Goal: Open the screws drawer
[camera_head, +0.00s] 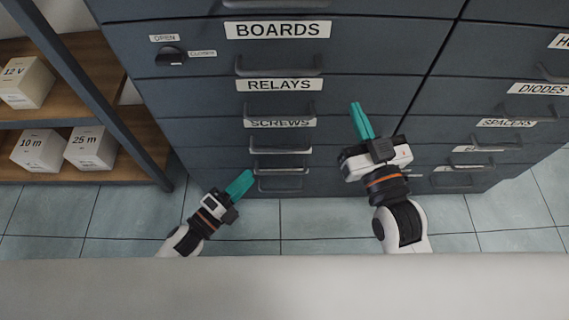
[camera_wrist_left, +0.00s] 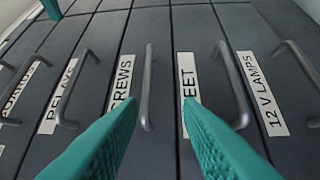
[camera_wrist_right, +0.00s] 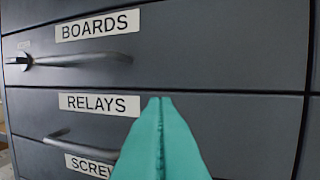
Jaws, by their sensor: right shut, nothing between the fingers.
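The SCREWS drawer has a white label (camera_head: 280,123), partly hidden by the handle above, and a grey bar handle (camera_head: 280,148). It looks closed. My left gripper (camera_head: 247,176) is low and left of this handle. In the left wrist view its teal fingers (camera_wrist_left: 160,107) are apart, with the SCREWS handle (camera_wrist_left: 148,85) showing between and beyond the tips; I cannot tell whether they touch it. My right gripper (camera_head: 357,106) is shut and empty, right of the RELAYS and SCREWS labels. In the right wrist view its fingertips (camera_wrist_right: 160,100) are together, and the SCREWS label (camera_wrist_right: 88,166) is partly cut off.
BOARDS (camera_head: 278,30) and RELAYS (camera_head: 280,85) drawers are above, and more handles are below. A knob (camera_head: 170,56) sits between OPEN and CLOSED labels. A shelf with white boxes (camera_head: 90,148) stands left. Another drawer column with a DIODES label (camera_head: 538,88) is right. Tiled floor lies in front.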

